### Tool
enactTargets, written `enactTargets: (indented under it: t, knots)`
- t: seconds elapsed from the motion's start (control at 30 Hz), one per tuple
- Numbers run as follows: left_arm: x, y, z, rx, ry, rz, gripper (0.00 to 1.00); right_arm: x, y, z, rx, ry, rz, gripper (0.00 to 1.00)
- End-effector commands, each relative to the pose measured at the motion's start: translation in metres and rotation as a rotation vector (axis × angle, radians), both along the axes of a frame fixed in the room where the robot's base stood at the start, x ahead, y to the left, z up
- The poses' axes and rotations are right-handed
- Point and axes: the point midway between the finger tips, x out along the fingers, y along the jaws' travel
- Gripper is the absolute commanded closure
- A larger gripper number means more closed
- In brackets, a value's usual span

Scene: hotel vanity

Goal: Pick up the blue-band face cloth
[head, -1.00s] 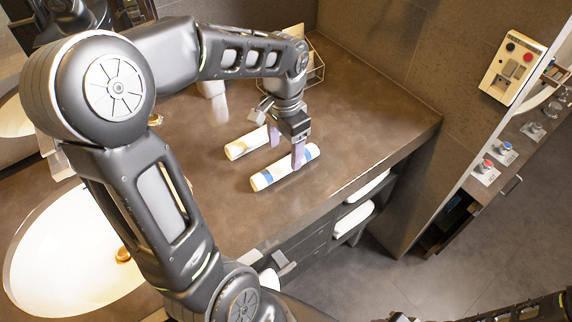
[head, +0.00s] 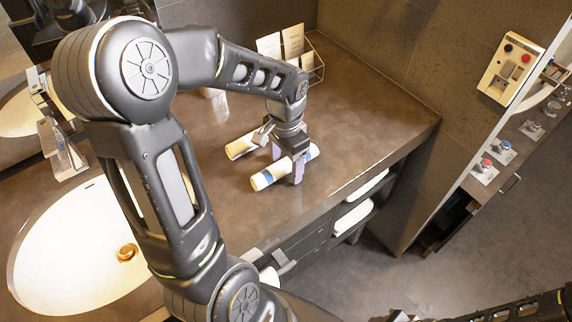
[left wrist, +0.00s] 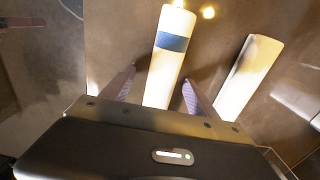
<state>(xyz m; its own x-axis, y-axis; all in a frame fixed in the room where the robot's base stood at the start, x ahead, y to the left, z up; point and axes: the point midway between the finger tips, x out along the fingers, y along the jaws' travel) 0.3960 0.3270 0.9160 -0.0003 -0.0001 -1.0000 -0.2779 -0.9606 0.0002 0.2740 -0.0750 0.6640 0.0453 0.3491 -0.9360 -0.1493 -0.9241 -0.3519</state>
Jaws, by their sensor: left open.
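The blue-band face cloth (head: 266,180) is a white roll lying on the brown counter, with blue showing near both ends in the head view. My open left gripper (head: 288,162) is low over its middle, with one finger on each side of the roll. In the left wrist view the cloth (left wrist: 168,62) runs between the two spread fingertips (left wrist: 157,85), its blue band beyond them. I cannot tell whether the fingers touch it. A second rolled cloth (head: 240,147), plain where visible, lies just behind it and apart; it also shows in the left wrist view (left wrist: 250,75). My right gripper is not in view.
The counter (head: 345,100) is clear to the right, up to the wall. A wire rack (head: 316,62) with cards stands at the back. A sink (head: 75,255) is at the left. White towels (head: 352,215) lie on shelves under the counter edge.

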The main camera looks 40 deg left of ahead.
Motion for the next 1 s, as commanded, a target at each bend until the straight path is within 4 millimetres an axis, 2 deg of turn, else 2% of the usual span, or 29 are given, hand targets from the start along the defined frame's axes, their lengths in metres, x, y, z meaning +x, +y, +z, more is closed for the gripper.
enactTargets:
  t: [0.17,0.9,1.0]
  knots:
    - [0.0001,0.0,0.0002,0.0,0.0,0.0,0.32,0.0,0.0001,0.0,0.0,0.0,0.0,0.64]
    - [0.0001,0.0,0.0002,0.0,0.0,0.0,0.93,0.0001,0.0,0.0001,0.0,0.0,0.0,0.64]
    - [0.0001,0.0,0.0003,0.0,0.0,0.0,0.97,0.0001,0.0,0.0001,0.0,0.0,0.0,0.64]
